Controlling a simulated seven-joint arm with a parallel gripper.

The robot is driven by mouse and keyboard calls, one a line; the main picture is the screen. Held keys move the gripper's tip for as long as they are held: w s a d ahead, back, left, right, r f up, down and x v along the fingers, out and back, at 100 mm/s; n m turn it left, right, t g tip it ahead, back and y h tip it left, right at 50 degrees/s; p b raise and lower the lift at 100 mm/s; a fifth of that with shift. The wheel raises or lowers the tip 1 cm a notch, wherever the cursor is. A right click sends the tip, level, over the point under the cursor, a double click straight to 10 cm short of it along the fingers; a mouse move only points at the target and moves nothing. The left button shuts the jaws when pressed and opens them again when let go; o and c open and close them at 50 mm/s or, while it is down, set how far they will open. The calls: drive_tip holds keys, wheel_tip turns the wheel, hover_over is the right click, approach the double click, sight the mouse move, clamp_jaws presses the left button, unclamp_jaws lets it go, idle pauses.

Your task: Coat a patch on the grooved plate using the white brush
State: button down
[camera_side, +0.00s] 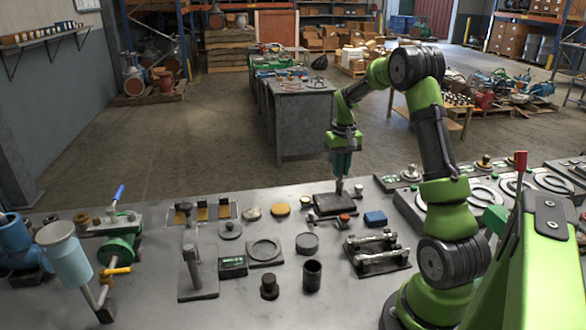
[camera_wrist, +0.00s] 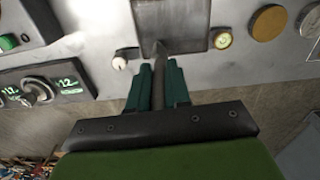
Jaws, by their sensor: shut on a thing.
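My gripper (camera_side: 342,163) points down over the table, its teal fingers shut on a slim brush (camera_side: 339,187). In the wrist view, my gripper (camera_wrist: 158,88) has the brush (camera_wrist: 158,70) between its fingers. The brush handle looks dark grey there, and I cannot make out white on it. Its narrow tip lies over the near part of a dark rectangular plate (camera_side: 325,206), which also fills the top middle of the wrist view (camera_wrist: 182,14). Whether the tip touches the plate is unclear. Grooves and any coating on the plate cannot be told.
A blue block (camera_side: 375,218) and a black fixture with metal rods (camera_side: 377,252) stand near the plate. A dark cup (camera_side: 312,276), a flat ring plate (camera_side: 264,251) and discs lie in front and left. Panels with ring dials (camera_side: 483,196) are at right.

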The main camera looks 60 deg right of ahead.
drive_tip(key=shift+w+a, duration=2.75)
wheel_tip(320, 180, up, 8)
drive_tip(key=shift+a, duration=0.1)
